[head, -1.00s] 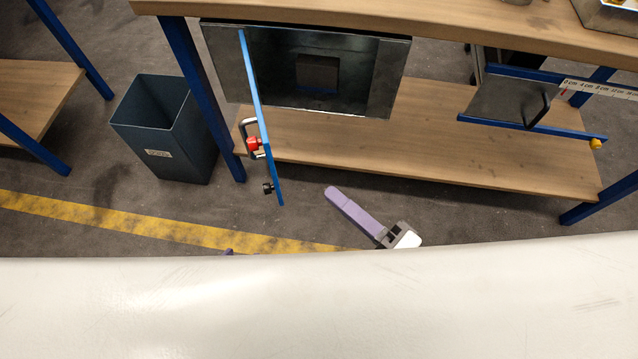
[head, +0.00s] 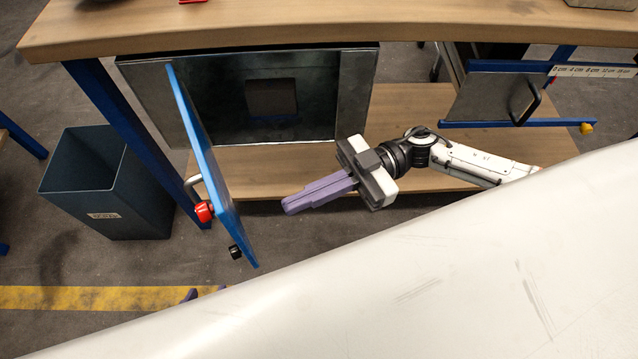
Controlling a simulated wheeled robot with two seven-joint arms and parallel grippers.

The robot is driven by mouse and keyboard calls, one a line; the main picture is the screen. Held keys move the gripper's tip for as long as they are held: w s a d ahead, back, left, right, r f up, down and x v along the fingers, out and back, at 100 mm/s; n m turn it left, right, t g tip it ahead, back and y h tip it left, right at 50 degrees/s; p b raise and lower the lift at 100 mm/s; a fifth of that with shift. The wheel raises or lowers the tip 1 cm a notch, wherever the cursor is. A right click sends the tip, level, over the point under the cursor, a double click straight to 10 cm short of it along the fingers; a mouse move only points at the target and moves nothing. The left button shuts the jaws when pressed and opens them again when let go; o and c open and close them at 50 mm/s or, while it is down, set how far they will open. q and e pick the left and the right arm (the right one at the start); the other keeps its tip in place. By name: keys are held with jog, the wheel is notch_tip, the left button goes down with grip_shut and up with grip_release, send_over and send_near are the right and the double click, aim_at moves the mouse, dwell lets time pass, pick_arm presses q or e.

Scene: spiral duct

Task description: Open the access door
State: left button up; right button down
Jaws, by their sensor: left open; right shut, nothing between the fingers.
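The blue access door (head: 207,157) stands swung out from the left side of the metal duct box (head: 358,95), whose dark inside shows. A metal handle with a red part (head: 204,212) is on the door's left face, and a black knob (head: 235,252) is near its lower end. My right gripper (head: 287,206) has purple fingers, shut and empty. It is in front of the box, right of the door and apart from it. My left gripper (head: 205,292) shows only its open purple fingertips below the door. The rest of it is hidden behind the white foreground surface.
The box hangs under a wooden bench top (head: 300,28), above a wooden lower shelf (head: 400,112). A blue bench leg (head: 120,115) and a dark bin (head: 105,190) stand left of the door. A grey panel with a black handle (head: 490,97) is at the right.

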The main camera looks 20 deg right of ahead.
aim_at(238, 229)
pick_arm(q)
jog(key=shift+w+r, duration=0.15)
jog(key=shift+w, duration=0.1)
pick_arm(e)
jog(key=a, duration=0.7)
jog(key=shift+s+a, duration=0.3)
jog(key=shift+s, duration=0.1)
pick_arm(q)
jog(key=shift+r, duration=0.1)
